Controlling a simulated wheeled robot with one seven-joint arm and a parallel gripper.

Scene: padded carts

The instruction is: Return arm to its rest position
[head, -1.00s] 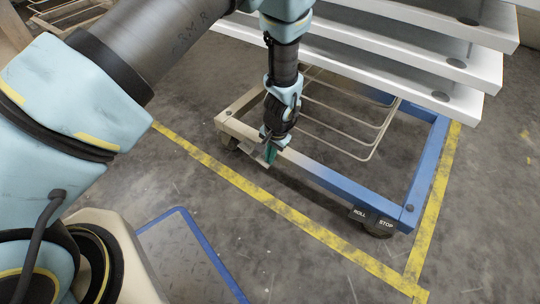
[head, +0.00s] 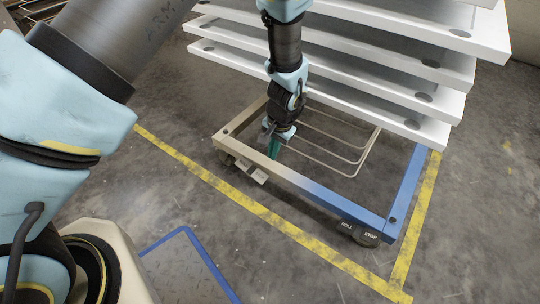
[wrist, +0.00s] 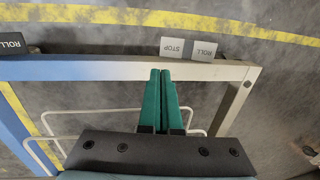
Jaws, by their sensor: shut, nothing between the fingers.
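My gripper (head: 273,147) hangs from my arm over the near rail of the cart's base frame in the head view. In the wrist view its two green fingers (wrist: 161,73) are together with nothing between them, and their tips overlap the picture of the rail. I cannot tell whether they touch it. The cart's base frame (head: 317,187) is beige at the left and blue at the right. It also shows across the wrist view (wrist: 105,70). My upper arm fills the left of the head view.
White padded shelves (head: 385,112) of the cart stand behind and above the base frame, close to my wrist. Two pedals marked STOP (wrist: 173,47) and ROLL (wrist: 204,50) sit at the rail. A yellow floor line (head: 262,212) runs around the cart.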

